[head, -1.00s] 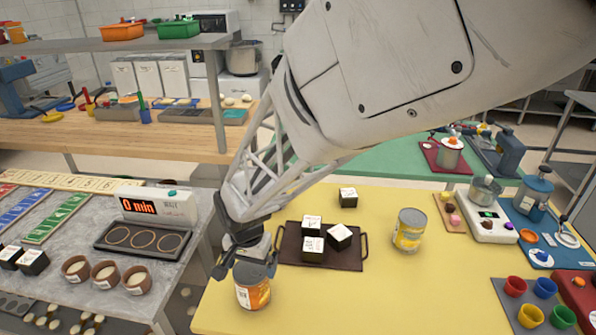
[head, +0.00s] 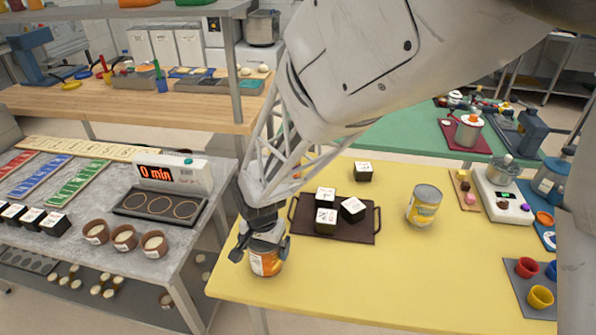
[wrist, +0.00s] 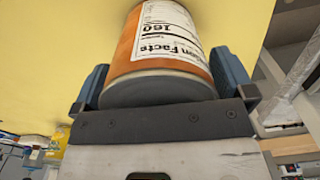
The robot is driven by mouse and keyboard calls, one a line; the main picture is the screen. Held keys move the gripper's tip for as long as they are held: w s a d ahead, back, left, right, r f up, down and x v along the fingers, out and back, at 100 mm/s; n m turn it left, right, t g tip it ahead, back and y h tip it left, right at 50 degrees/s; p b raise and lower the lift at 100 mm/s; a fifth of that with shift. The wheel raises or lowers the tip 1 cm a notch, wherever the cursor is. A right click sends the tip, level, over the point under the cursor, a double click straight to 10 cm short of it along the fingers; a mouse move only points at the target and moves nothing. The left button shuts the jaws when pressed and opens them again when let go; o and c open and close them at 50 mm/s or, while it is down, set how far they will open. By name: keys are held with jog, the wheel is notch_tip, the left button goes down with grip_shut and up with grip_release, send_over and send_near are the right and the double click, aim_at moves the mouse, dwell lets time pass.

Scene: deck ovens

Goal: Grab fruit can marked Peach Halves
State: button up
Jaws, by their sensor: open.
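An orange-labelled can (head: 265,263) stands at the near left corner of the yellow table (head: 330,285). My gripper (head: 262,253) is open over it from above, with one finger on each side. In the wrist view the can (wrist: 150,50) sits between the two blue-grey fingers (wrist: 163,82), with a nutrition label facing the camera. Whether the fingers touch it I cannot tell. A second can (head: 424,206), with a yellow label, stands right of the tray, away from my gripper. I cannot read a fruit name on either can.
A dark tray (head: 366,226) with black-and-white boxes lies behind the gripper; another box (head: 363,172) stands beyond it. A scale (head: 500,200) and coloured cups (head: 541,297) are at the right. A grey counter with a timer (head: 175,173) is at the left. The table's front middle is clear.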

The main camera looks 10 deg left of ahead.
dwell(0.3)
jog(key=c, duration=1.2)
jog(key=shift+r, duration=0.2)
jog(key=shift+r, duration=0.55)
jog(key=shift+s+d+r, duration=0.15)
jog(key=shift+r, duration=0.4)
jog(key=shift+s+d+r, duration=0.1)
jog(key=shift+s+r, duration=0.05)
jog(key=shift+r, duration=0.4)
jog(key=s+d+r, duration=0.1)
jog(key=s+d, duration=0.8)
jog(key=s, duration=0.3)
jog(key=shift+d+r, duration=0.15)
jog(key=shift+d, duration=0.05)
